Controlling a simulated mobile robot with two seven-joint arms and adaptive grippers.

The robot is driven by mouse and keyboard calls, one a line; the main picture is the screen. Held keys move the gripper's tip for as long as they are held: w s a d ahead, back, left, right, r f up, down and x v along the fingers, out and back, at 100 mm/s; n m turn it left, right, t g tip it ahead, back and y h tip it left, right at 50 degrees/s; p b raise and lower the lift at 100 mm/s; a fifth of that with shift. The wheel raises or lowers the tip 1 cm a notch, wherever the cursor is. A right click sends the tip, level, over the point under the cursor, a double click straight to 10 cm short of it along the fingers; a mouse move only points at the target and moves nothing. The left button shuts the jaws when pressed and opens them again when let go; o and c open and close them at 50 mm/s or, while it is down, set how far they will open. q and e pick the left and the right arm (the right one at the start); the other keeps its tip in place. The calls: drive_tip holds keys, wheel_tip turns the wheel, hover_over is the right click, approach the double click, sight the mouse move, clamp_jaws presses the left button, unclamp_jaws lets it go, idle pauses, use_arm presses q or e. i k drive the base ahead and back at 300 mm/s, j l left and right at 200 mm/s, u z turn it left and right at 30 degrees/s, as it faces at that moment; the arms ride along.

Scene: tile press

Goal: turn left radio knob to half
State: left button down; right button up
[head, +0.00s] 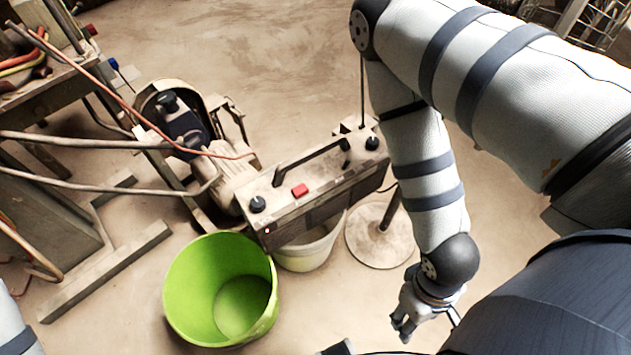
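A dusty radio (318,188) with a dark carrying handle stands tilted in the middle of the head view. Its left knob (257,204) is black and round, on the top near the left end. The right knob (372,143) is at the other end, and a red button (300,190) lies between them. The left knob's pointer is too small to read. My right gripper (403,328) hangs below and to the right of the radio, apart from it; its finger opening is unclear. My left gripper is not in view.
A green bucket (184,295) stands in front of the radio's left end. A pale bucket (312,256) and a round stand base (366,246) are under the radio. A motor machine (190,135) with hoses is behind left. Bare floor (270,50) lies behind.

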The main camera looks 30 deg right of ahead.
sight(258, 203)
drive_tip(key=j+z, duration=0.2)
drive_tip(key=z, duration=0.2)
drive_tip(key=k+j+z, duration=0.15)
drive_tip(key=z, duration=0.25)
drive_tip(key=k+j+z, duration=0.1)
drive_tip(key=z, duration=0.3)
